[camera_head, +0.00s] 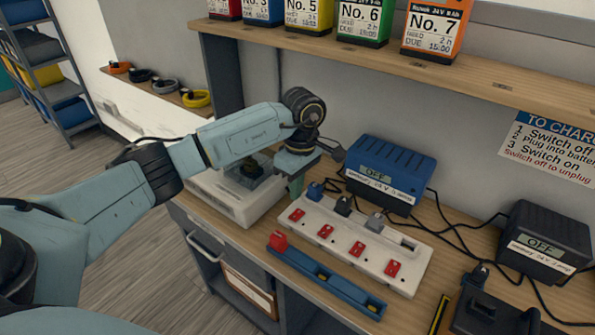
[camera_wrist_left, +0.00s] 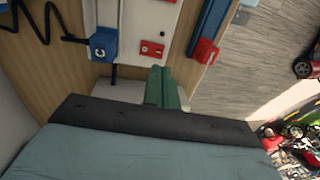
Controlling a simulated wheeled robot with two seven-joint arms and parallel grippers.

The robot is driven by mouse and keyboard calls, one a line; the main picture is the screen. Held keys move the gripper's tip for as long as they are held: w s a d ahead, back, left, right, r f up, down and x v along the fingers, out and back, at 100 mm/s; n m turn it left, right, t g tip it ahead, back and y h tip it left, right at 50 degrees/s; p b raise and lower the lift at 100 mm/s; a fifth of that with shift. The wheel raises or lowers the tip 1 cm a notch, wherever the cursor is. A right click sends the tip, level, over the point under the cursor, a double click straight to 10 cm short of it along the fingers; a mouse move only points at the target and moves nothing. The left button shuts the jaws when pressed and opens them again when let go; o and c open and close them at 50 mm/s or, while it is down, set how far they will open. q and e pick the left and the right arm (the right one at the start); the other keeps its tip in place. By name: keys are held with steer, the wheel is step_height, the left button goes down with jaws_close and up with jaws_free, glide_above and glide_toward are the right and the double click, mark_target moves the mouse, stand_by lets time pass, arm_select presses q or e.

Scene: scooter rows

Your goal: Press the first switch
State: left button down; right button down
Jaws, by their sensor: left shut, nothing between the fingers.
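The white power strip (camera_head: 345,238) lies on the bench with a row of red switches. The first switch (camera_head: 297,214) is at its left end, by the blue plug (camera_head: 315,191); it also shows in the left wrist view (camera_wrist_left: 152,48). My left gripper (camera_head: 296,188) is shut and empty, fingers pointing down by the strip's left end. In the left wrist view its green fingertips (camera_wrist_left: 164,70) are close to the first switch, just short of it in the picture; I cannot tell the height between them. My right gripper is not in view.
A white scale-like device (camera_head: 230,193) sits left. Cables cross the bench; a shelf (camera_head: 400,62) with batteries hangs above.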

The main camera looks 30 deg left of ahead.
mark_target(294, 217)
arm_select(q)
steer(key=f, duration=0.6)
steer(key=shift+s, duration=0.35)
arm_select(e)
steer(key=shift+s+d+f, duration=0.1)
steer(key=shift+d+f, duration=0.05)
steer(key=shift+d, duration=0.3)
arm_select(q)
steer(key=shift+s+a+f+t+b, duration=0.1)
steer(key=shift+a+f+t+b, duration=0.05)
steer(key=shift+f+t+b, duration=0.3)
steer(key=shift+s+r, duration=0.1)
steer(key=shift+s, duration=0.05)
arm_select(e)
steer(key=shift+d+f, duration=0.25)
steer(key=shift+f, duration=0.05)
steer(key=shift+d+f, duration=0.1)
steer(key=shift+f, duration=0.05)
